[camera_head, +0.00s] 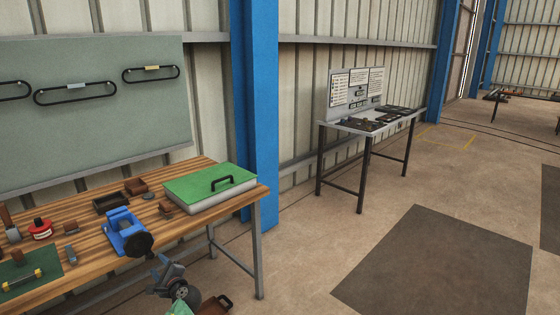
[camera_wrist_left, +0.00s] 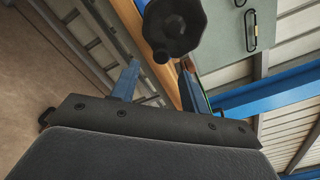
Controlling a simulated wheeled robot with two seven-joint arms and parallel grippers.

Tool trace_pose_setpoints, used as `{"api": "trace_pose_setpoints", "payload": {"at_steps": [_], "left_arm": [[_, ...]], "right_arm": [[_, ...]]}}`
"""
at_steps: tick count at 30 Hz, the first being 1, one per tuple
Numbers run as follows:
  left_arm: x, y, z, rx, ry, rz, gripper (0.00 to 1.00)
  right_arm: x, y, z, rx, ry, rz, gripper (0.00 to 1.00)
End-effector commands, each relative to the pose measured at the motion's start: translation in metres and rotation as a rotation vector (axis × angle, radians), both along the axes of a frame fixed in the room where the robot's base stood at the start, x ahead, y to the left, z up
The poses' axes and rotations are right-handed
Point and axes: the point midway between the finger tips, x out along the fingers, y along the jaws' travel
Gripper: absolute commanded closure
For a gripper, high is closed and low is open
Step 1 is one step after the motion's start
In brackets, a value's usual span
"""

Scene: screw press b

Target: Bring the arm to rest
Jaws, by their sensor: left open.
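My left gripper (camera_head: 168,267) is low in the head view, just in front of the workbench edge. Its two fingers also show in the left wrist view (camera_wrist_left: 158,75), apart, with nothing held between them. A blue screw press (camera_head: 124,232) stands on the bench, with a black handwheel (camera_head: 138,245) facing the front edge. In the left wrist view the black handwheel (camera_wrist_left: 175,25) appears beyond the fingertips, and I see a gap between it and them. My right gripper is in neither view.
The wooden workbench (camera_head: 235,198) carries a green-topped case (camera_head: 200,186), small brown trays and several tools. A blue column (camera_head: 256,120) stands behind its right end. A second table (camera_head: 345,127) stands farther back. Open floor with a dark mat (camera_head: 440,262) lies to the right.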

Motion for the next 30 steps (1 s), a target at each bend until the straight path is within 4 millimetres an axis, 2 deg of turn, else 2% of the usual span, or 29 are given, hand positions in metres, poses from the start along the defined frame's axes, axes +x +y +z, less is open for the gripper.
{"api": "trace_pose_setpoints", "payload": {"at_steps": [5, 10, 14, 17, 20, 23, 26, 30], "left_arm": [[-0.001, 0.000, -0.011, -0.196, -0.137, 0.014, 0.55], [-0.001, -0.008, -0.029, -0.500, -0.284, 0.036, 0.55], [0.000, -0.028, -0.044, -0.775, -0.389, 0.065, 0.55], [-0.004, -0.054, -0.064, -1.002, -0.442, 0.104, 0.55], [-0.024, -0.088, -0.100, -1.225, -0.453, 0.169, 0.55], [-0.052, -0.122, -0.139, -1.408, -0.431, 0.245, 0.55], [-0.086, -0.155, -0.177, -1.547, -0.385, 0.327, 0.55], [-0.144, -0.198, -0.227, -1.687, -0.292, 0.433, 0.55]], "right_arm": [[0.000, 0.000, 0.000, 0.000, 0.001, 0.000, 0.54], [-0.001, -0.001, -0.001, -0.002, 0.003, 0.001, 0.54], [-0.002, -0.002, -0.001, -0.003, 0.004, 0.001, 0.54], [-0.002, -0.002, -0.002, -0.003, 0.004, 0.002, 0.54], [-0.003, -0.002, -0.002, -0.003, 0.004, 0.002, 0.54], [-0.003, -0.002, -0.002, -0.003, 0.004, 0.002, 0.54], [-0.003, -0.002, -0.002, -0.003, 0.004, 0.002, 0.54], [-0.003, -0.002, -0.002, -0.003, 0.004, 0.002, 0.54]]}}
